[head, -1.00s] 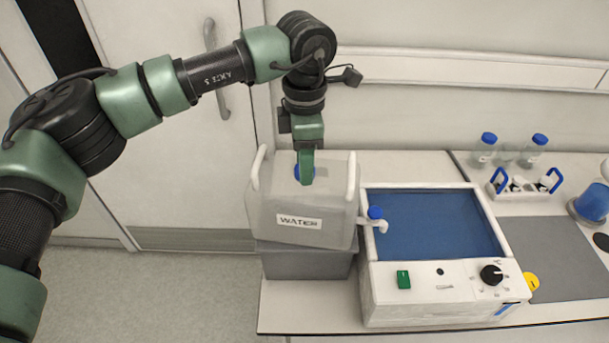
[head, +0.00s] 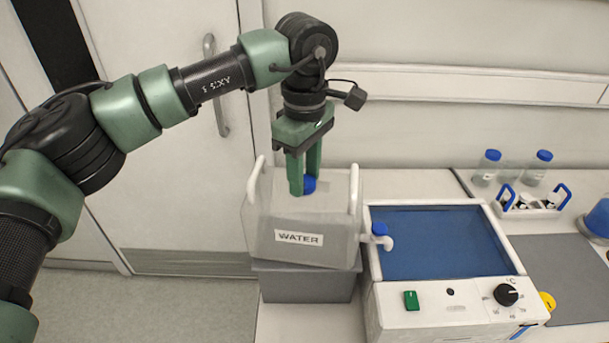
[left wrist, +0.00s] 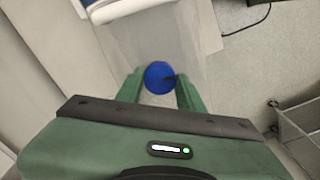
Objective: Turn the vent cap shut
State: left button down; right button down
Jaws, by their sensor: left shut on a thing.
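The blue vent cap (head: 309,184) sits on top of the translucent water container (head: 335,223), which is labelled WATER. My left gripper (head: 304,186) points straight down at it, with its green fingers on either side of the cap. In the left wrist view the round blue cap (left wrist: 159,77) shows between the two fingertips (left wrist: 160,88). The left gripper is shut on the cap. The fingers partly hide the cap in the head view. My right gripper is not in view.
The container stands on a grey block (head: 300,284). Bottles (head: 487,167) and a small rack (head: 530,199) are farther right. A wall is behind.

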aim_at(305, 181)
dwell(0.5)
pick_arm(q)
jog(key=c, duration=0.9)
grip_release()
notch_tip(305, 181, up, 8)
jog(key=shift+f+b, duration=0.1)
jog(key=shift+b, duration=0.65)
jog(key=shift+s, duration=0.1)
